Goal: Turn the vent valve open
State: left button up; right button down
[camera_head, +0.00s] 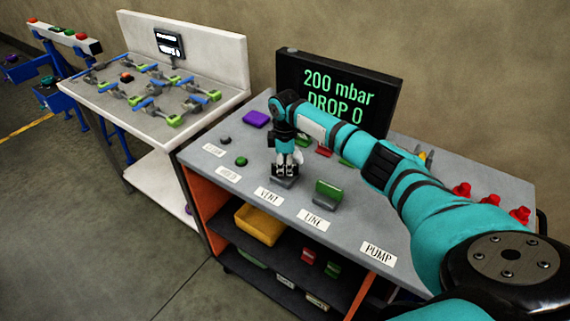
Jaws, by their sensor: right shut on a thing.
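My right gripper (286,172) points straight down at the vent valve (284,183), behind the "VENT" label (268,195) on the grey bench. Its fingers are shut on the top of the valve and hide most of it, so I cannot tell which way its handle points. Only the grey base of the valve shows below the fingers. The line valve (328,194), with a green handle, stands to the right behind the "LINE" label (313,219). The display (336,95) reads "200 mbar DROP 0". My left gripper is not in view.
A green knob (241,160), a dark knob (225,140) and a purple block (256,118) are left of the gripper. Red fittings (490,201) stand at the right. My right arm crosses the bench in front of the display. A white bench (140,120) stands at the left.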

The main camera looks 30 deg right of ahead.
aim_at(285, 165)
jog(key=n, duration=0.5)
jog(key=shift+w+n, duration=0.1)
jog(key=shift+n, duration=0.2)
jog(key=n, duration=0.5)
jog(key=shift+r+n, duration=0.1)
jog(key=shift+n, duration=0.5)
jog(key=c, duration=1.3)
grip_release()
notch_tip(285, 165, up, 12)
jog(key=shift+f, duration=0.1)
